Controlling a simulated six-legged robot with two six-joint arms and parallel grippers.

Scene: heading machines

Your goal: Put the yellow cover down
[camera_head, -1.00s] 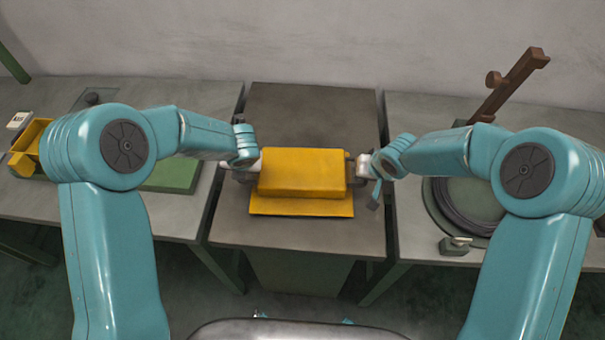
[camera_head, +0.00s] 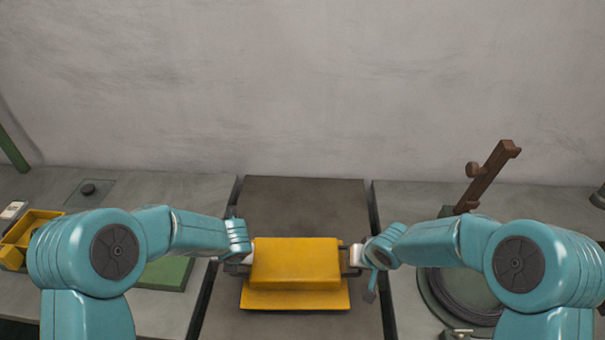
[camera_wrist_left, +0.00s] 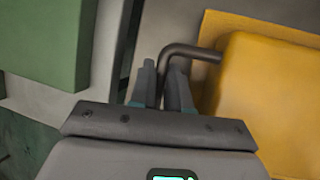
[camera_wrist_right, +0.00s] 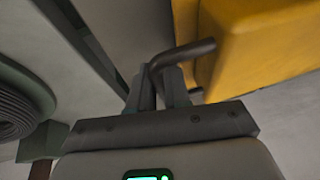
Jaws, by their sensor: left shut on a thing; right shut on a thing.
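The yellow cover (camera_head: 296,263) is a box-like piece with a flat flange along its near side, and a dark bar handle at each end. It shows over the middle grey table (camera_head: 300,200) in the head view; I cannot tell whether it touches the top. My left gripper (camera_wrist_left: 165,85) is shut on the cover's left handle (camera_wrist_left: 192,50). My right gripper (camera_wrist_right: 157,85) is shut on its right handle (camera_wrist_right: 182,55). The cover's underside is hidden.
A yellow bin (camera_head: 28,232) and a green block (camera_head: 163,273) are on the left table. A round dark coil (camera_head: 455,295) and a brown post (camera_head: 488,177) are on the right table. Gaps separate the tables. The middle table's far part is bare.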

